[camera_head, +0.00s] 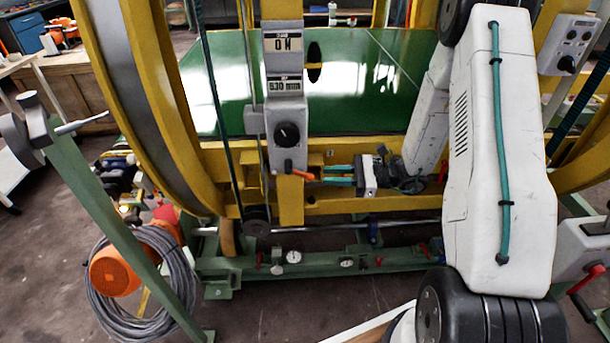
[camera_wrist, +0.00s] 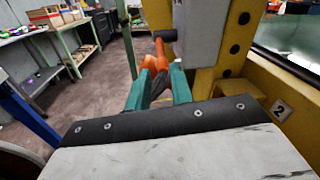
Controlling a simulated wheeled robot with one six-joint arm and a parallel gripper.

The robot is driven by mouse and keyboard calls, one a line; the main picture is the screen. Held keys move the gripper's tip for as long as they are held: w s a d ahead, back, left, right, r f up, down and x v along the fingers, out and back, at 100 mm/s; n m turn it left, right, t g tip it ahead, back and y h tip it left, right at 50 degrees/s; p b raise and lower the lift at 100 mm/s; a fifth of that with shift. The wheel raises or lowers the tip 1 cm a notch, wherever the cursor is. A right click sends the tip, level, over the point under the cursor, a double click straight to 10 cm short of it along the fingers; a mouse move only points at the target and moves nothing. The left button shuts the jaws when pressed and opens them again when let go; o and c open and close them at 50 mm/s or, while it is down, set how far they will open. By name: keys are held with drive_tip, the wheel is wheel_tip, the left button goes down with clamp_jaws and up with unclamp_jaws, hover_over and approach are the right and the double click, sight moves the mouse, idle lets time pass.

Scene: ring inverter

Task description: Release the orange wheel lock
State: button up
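The orange wheel lock (camera_head: 297,173) is a small orange lever at the lower end of the grey control box. In the wrist view the orange wheel lock (camera_wrist: 154,66) hangs from a dark pivot beside the yellow post. My gripper (camera_head: 324,175) comes from the right with its teal fingers apart, pointing at the lever. In the wrist view my gripper (camera_wrist: 158,80) has one finger on each side of the lever's lower part. The fingers look open around it; contact with the lever cannot be made out.
The grey control box (camera_head: 285,85) with a dial stands just above the lever on a yellow post. A yellow beam (camera_head: 400,200) runs below my gripper. A green panel (camera_head: 375,75) lies behind. A coiled grey cable (camera_head: 120,312) hangs at lower left.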

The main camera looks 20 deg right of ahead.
sight(305, 175)
drive_tip(key=x, duration=0.7)
drive_tip(key=shift+w+a+f, duration=0.1)
drive_tip(key=shift+w+a, duration=0.1)
drive_tip(key=shift+a, duration=0.1)
clamp_jaws()
